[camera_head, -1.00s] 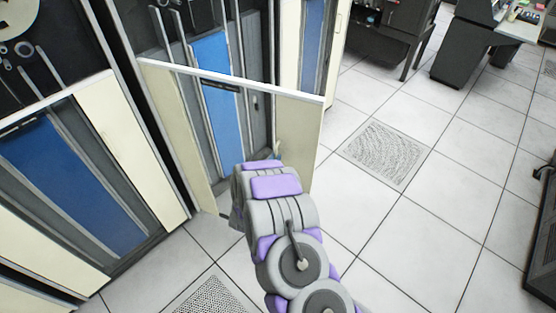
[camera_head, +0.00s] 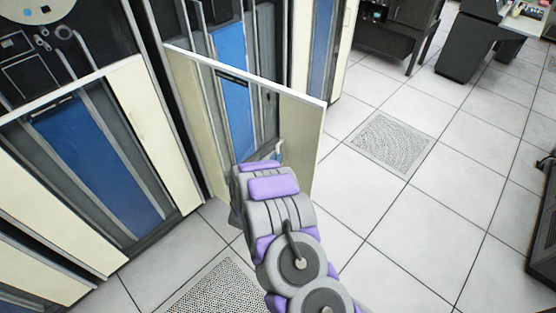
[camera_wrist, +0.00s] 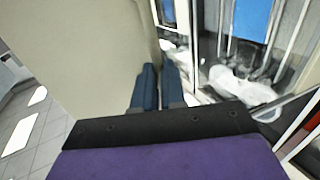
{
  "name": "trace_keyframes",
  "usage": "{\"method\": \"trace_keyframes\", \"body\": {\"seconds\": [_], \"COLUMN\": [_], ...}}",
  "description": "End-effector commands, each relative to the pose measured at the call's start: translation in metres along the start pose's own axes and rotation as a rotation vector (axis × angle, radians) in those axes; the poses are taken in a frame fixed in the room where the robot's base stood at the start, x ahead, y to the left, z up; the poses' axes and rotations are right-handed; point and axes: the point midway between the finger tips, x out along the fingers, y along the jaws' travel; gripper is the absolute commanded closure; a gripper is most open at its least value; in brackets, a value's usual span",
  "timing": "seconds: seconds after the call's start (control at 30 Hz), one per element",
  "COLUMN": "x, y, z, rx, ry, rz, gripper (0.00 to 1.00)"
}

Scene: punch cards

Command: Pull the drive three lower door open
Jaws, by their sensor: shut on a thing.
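The drive door (camera_head: 297,130) is a cream-framed panel with a clear window; through it a blue strip shows. It stands swung out from the cabinet front at an angle. In the wrist view my gripper (camera_wrist: 159,88) shows two dark blue fingers close together beside the door's cream face (camera_wrist: 95,50). They are shut on the door, though the exact gripped part is hard to see. The window side lies to the right there.
A neighbouring drive door (camera_head: 95,150) with a blue strip is at the left, shut. Pale tiled floor (camera_head: 400,210) with a perforated vent tile (camera_head: 390,140) is open to the right. A dark desk (camera_head: 480,40) stands at the upper right.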

Motion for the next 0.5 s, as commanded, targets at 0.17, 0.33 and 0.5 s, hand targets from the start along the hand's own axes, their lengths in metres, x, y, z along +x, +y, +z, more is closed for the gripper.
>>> {"method": "trace_keyframes", "body": {"seconds": [0.17, 0.33, 0.5], "x": [-0.0015, -0.0014, -0.0003], "y": [-0.0146, -0.0115, -0.0067], "z": [-0.0072, -0.0065, -0.0058], "rx": [0.007, 0.007, 0.009], "ry": [0.016, 0.013, 0.009], "rz": [-0.029, -0.027, -0.025], "gripper": [0.82, 0.66, 0.65]}}
